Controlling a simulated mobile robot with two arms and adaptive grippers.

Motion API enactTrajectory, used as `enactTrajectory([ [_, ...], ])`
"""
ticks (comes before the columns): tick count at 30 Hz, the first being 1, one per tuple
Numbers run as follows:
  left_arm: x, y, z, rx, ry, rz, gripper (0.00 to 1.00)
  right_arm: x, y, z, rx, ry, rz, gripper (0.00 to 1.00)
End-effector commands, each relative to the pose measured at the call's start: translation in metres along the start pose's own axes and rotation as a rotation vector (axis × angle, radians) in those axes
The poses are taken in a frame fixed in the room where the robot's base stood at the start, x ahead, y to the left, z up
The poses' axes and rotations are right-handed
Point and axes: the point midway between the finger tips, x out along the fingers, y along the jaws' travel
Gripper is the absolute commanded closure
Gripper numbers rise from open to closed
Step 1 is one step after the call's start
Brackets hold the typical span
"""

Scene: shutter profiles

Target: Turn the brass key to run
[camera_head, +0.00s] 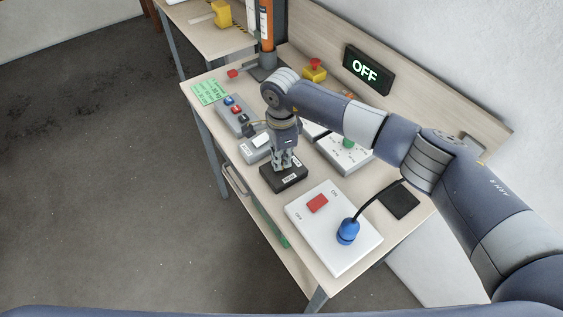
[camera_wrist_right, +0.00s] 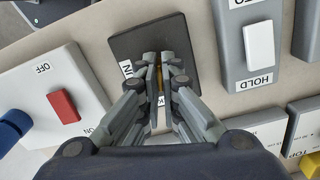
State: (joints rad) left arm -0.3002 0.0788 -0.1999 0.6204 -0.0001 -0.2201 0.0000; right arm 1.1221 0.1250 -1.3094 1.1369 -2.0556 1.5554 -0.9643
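The black key switch box (camera_head: 291,184) lies near the front edge of the bench, with small white labels on its top. My right gripper (camera_head: 283,163) points straight down over it. In the right wrist view the fingertips (camera_wrist_right: 164,62) are close together over the black plate (camera_wrist_right: 128,44). A sliver of the brass key (camera_wrist_right: 159,77) shows between the fingers, which are closed on it. The fingers hide most of the key, so its angle is hard to tell. A lit sign (camera_head: 366,70) at the back reads OFF. My left gripper is not in view.
A white panel (camera_head: 332,252) with a red rocker switch (camera_head: 317,203) and blue plug (camera_head: 347,232) lies nearer. A grey HOLD box (camera_head: 255,149) and a button box (camera_head: 234,115) lie beyond. A yellow-based red emergency stop (camera_head: 314,70) stands behind.

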Motion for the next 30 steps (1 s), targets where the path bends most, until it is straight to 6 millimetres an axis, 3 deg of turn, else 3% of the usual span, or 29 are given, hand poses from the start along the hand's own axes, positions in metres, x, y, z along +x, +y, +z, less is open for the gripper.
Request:
enactTrajectory([
  [1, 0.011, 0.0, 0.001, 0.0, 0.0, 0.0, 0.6, 0.004, -0.001, 0.0, 0.04, 0.001, -0.005, 1.0],
  [6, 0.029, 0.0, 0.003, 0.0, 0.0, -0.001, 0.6, 0.004, -0.002, 0.0, 0.201, 0.0, -0.005, 1.0],
  [30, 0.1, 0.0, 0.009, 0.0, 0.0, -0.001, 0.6, 0.002, -0.002, 0.0, 0.957, -0.003, -0.005, 1.0],
])
